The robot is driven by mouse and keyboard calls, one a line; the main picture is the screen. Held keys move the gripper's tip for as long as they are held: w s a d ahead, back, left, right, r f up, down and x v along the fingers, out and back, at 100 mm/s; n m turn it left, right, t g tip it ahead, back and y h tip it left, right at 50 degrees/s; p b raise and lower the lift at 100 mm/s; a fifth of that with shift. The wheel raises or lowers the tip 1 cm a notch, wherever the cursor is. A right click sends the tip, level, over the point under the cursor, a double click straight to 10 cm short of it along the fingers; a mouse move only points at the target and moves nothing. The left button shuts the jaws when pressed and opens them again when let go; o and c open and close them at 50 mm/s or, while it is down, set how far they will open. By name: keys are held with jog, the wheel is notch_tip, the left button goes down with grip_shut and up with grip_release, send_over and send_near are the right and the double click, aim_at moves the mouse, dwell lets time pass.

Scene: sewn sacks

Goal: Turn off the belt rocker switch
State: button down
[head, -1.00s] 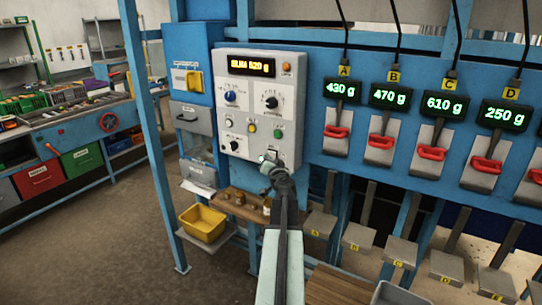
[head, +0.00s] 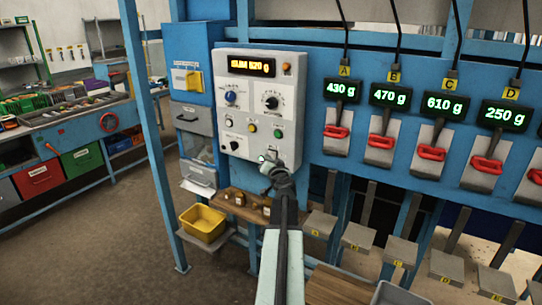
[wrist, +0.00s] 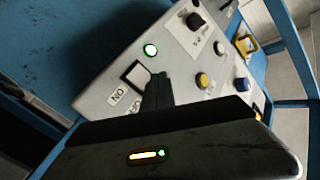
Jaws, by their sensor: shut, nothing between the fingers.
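The grey-white control panel (head: 240,140) hangs on the blue frame.
Above on the panel are a display (head: 250,67), knobs and coloured buttons. To the right hang weight displays (head: 341,90) with red-handled units. A wooden shelf (head: 243,212) with small items and a yellow bin (head: 203,222) are below.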

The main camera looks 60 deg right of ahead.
jog(key=shift+d, duration=0.15)
jog(key=shift+d+r, duration=0.1)
jog(key=shift+d, duration=0.15)
jog(key=shift+d, duration=0.35)
dwell(0.7)
jog(key=shift+a, duration=0.1)
jog(key=shift+a, duration=0.7)
jog(key=a, duration=0.5)
jog(key=shift+f+b, duration=0.3)
jog(key=shift+f, duration=0.1)
jog(key=shift+w, duration=0.1)
